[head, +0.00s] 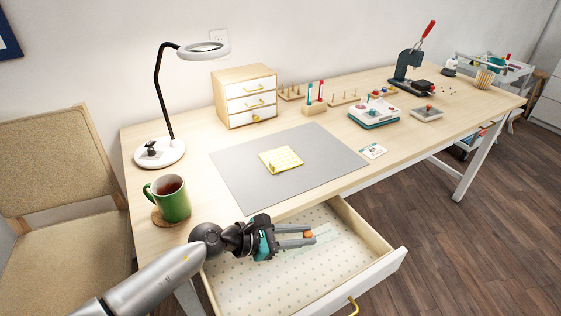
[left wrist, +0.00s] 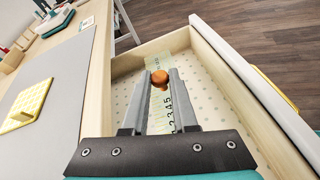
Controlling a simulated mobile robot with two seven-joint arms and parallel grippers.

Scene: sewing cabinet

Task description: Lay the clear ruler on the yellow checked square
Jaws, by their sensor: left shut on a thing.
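The clear ruler (left wrist: 172,105) has printed numbers and an orange knob (left wrist: 159,77). It is inside the open drawer (left wrist: 122,88), and I cannot tell whether it touches the drawer floor. My left gripper (head: 308,235) reaches over the drawer and is shut on the ruler's orange knob; the fingers also show in the left wrist view (left wrist: 159,84). In the head view the ruler is only faint. My right gripper is not in view.
A green mug (head: 173,199) stands on a coaster at the table's front left. A magnifier lamp (head: 160,152) and a small drawer cabinet (head: 245,98) stand behind. A card (head: 373,151) lies right of the mat. The mat around the square is clear.

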